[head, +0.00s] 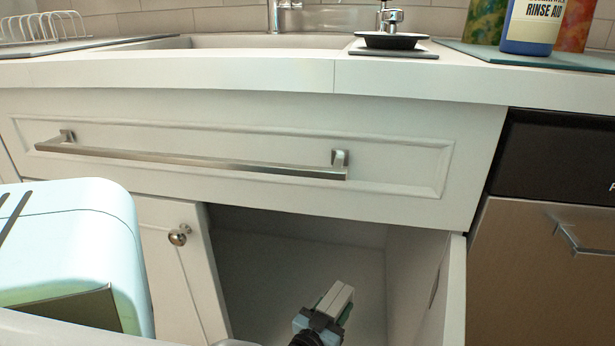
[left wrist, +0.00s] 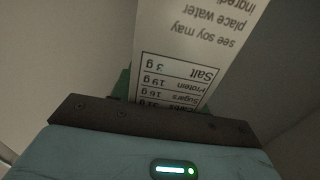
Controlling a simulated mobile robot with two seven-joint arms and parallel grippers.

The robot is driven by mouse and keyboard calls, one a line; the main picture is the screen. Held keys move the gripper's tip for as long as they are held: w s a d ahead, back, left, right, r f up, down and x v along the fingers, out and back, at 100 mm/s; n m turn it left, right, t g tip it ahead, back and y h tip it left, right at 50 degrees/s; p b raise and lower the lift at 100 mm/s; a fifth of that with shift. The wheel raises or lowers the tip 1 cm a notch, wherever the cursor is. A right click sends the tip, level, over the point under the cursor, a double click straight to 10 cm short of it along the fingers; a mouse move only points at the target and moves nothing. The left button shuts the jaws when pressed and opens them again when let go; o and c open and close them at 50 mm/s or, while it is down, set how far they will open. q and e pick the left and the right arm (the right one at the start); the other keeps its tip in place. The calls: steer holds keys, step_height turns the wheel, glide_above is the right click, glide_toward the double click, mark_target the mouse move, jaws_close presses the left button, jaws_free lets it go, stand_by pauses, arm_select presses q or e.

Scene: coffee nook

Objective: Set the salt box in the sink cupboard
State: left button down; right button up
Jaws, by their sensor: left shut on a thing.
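The sink cupboard (head: 300,257) is open below the long-handled front panel. Its inside looks empty apart from what my gripper holds. The right door (head: 453,295) stands open, seen nearly edge-on. My left gripper (head: 327,318) is at the bottom middle of the head view, across the cupboard opening. It is shut on the salt box (head: 338,297), a small whitish carton that shows tilted. How deep it is in the cupboard I cannot tell. In the left wrist view the salt box (left wrist: 185,60) shows printed text, upside down, rising from the jaws (left wrist: 150,118). My right gripper is not in view.
A left door with a round knob (head: 179,236) borders the opening. The long bar handle (head: 190,160) juts out above. A dishwasher (head: 550,260) stands to the right. The counter (head: 420,85) holds a sink, a dish rack (head: 40,27) and a rinse aid bottle (head: 530,28).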

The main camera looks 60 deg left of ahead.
arm_select(q)
steer(key=shift+f+b, duration=2.05)
steer(key=shift+f, duration=1.9)
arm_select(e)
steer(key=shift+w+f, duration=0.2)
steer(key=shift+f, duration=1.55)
arm_select(q)
steer(key=shift+f, duration=0.1)
steer(key=c, duration=0.7)
jaws_free()
steer(key=shift+f, duration=0.1)
steer(key=shift+r, duration=0.2)
